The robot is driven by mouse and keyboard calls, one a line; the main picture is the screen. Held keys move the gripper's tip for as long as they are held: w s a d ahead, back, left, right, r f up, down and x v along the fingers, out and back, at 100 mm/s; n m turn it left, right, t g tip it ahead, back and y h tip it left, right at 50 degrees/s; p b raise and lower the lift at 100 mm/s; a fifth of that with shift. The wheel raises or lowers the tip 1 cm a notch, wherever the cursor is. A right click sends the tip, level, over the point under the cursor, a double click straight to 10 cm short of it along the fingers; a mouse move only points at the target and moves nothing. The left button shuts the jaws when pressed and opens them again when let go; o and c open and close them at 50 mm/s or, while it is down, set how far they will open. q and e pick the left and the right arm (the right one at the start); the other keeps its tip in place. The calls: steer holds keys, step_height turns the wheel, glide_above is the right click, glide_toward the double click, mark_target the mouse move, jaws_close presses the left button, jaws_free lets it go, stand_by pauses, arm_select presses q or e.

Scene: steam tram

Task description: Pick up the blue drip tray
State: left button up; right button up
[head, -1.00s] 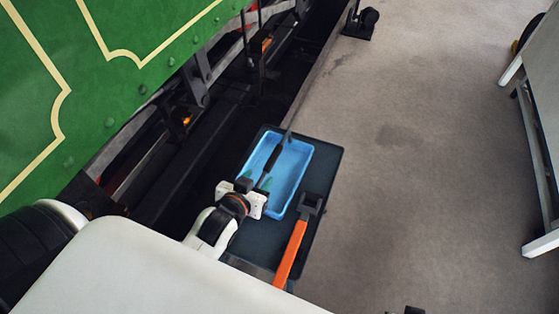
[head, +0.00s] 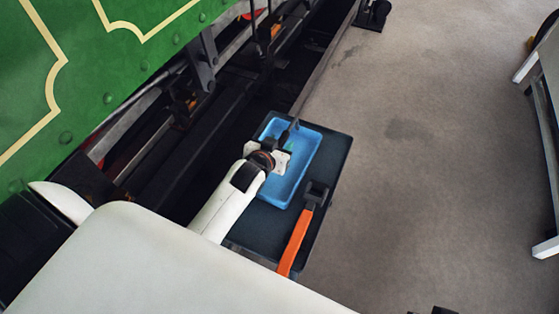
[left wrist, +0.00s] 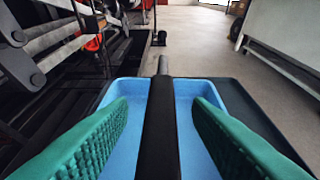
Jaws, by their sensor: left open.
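The blue drip tray (head: 304,163) sits on a dark flat board beside the green tram. A bar-like tool with a black handle (left wrist: 160,125) and a grey end lies lengthwise over the tray. My left gripper (head: 286,143) is above the near-left part of the tray and hides some of it. In the left wrist view its green ribbed fingers (left wrist: 160,108) are spread apart, one on each side of the black handle, with the blue tray (left wrist: 138,105) below and around. I cannot tell whether the fingers touch the tray. My right gripper is not in view.
Open grey floor (head: 430,160) lies to the right, with a white-legged table (head: 548,150) beyond.

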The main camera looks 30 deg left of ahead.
arm_select(q)
steer(key=shift+w+f, duration=0.1)
steer(key=shift+w, duration=0.1)
jaws_close()
stand_by(1.2)
